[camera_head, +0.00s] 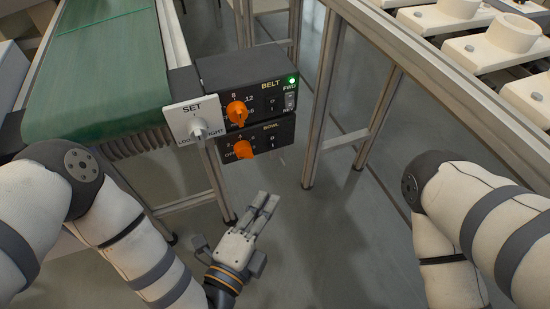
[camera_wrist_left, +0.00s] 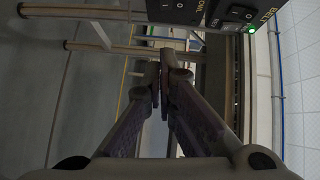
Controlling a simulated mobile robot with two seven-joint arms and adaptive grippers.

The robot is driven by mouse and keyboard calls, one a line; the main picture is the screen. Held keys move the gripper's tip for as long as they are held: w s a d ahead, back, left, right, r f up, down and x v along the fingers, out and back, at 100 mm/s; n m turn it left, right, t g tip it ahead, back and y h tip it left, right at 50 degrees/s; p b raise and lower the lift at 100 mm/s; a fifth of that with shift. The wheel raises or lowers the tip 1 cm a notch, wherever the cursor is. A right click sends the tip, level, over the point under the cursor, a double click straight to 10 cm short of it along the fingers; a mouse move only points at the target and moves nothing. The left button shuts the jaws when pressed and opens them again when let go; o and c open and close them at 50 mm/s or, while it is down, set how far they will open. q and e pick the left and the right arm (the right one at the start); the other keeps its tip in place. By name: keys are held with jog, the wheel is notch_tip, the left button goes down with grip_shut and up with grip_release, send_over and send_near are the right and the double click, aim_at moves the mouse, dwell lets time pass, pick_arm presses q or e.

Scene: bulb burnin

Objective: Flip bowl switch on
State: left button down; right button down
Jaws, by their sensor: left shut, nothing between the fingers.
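The black BOWL control box (camera_head: 257,139) hangs under the BELT box. It has an orange knob (camera_head: 243,149) and a small dark switch (camera_head: 271,141) right of the knob. I cannot tell which way this switch is set. The BOWL box also shows at the top of the left wrist view (camera_wrist_left: 172,12). My left gripper (camera_head: 269,199) is below the box, apart from it, with its fingers pointing up and slightly right. In the left wrist view the fingertips (camera_wrist_left: 163,58) are together and empty. My right arm is at the right, its gripper out of frame.
The BELT box (camera_head: 248,82) has an orange knob, a rocker switch and a lit green lamp (camera_head: 292,80). A SET plate (camera_head: 196,121) with a grey knob is at its left. A green conveyor (camera_head: 95,65) and metal frame posts (camera_head: 325,100) flank the boxes.

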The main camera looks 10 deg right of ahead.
aim_at(272, 141)
pick_arm(q)
jog(key=w+a+b+x, duration=0.1)
jog(key=a+b+x, duration=0.1)
jog(key=x, duration=0.9)
jog(key=shift+w+b, duration=0.45)
jog(key=shift+b, duration=0.35)
jog(key=shift+f, duration=0.15)
